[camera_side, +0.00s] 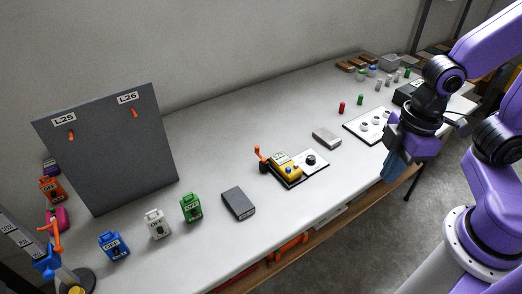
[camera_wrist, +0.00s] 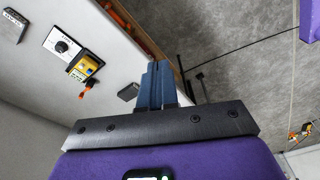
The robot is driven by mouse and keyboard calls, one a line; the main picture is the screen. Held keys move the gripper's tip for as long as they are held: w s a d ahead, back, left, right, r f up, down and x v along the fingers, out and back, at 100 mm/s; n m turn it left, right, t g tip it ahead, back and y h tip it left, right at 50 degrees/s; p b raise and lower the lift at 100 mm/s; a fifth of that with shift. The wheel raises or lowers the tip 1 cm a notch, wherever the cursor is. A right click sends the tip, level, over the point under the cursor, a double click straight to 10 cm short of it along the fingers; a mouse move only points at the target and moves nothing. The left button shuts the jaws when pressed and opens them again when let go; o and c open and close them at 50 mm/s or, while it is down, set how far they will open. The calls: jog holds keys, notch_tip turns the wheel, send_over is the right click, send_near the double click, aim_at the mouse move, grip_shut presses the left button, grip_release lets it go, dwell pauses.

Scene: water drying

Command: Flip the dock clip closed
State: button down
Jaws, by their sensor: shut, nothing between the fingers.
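The dock (camera_side: 284,182) is a dark base on the table's middle, with a yellow device (camera_side: 290,170) seated in it. The orange clip (camera_side: 262,156) stands upright at the dock's left end, swung away from the device. In the wrist view the yellow device (camera_wrist: 85,68) and the orange clip (camera_wrist: 88,87) show at upper left, small. My gripper (camera_side: 393,170) is well to the right of the dock, over the table's front edge. Its blue fingers (camera_wrist: 156,72) are together and empty, touching nothing.
A white panel with a black knob (camera_side: 311,160) adjoins the dock. A grey box (camera_side: 327,138) and a white panel with several round parts (camera_side: 368,126) lie between dock and gripper. A dark box (camera_side: 238,204) and several coloured padlocks (camera_side: 191,208) stand left. A grey board (camera_side: 110,150) stands behind them.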

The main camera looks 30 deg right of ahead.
jog(key=w+a+f+t+y, duration=0.1)
jog(key=w+a+f, duration=0.2)
jog(key=w, duration=0.4)
jog(key=w+a+f+t+y, duration=0.1)
jog(key=w+a+f+t, duration=0.2)
jog(key=w, duration=0.5)
jog(key=w+f+t, duration=0.1)
jog(key=w+f, duration=0.2)
jog(key=w, duration=0.3)
jog(key=w+d+f+t+h, duration=0.1)
jog(key=w+f, duration=0.3)
jog(key=w, duration=0.3)
jog(key=shift+w+d+f+t, duration=0.25)
jog(key=shift+d+f+t, duration=0.05)
jog(key=shift+t, duration=0.1)
jog(key=shift+f, duration=0.1)
jog(key=x, duration=0.9)
jog(key=shift+w+f, duration=0.2)
jog(key=shift+f, duration=0.15)
jog(key=shift+w+d, duration=0.25)
jog(key=shift+w, duration=0.3)
jog(key=shift+w+d, duration=0.2)
jog(key=shift+w, duration=0.35)
jog(key=shift+w+d, duration=0.3)
jog(key=shift+w, duration=0.5)
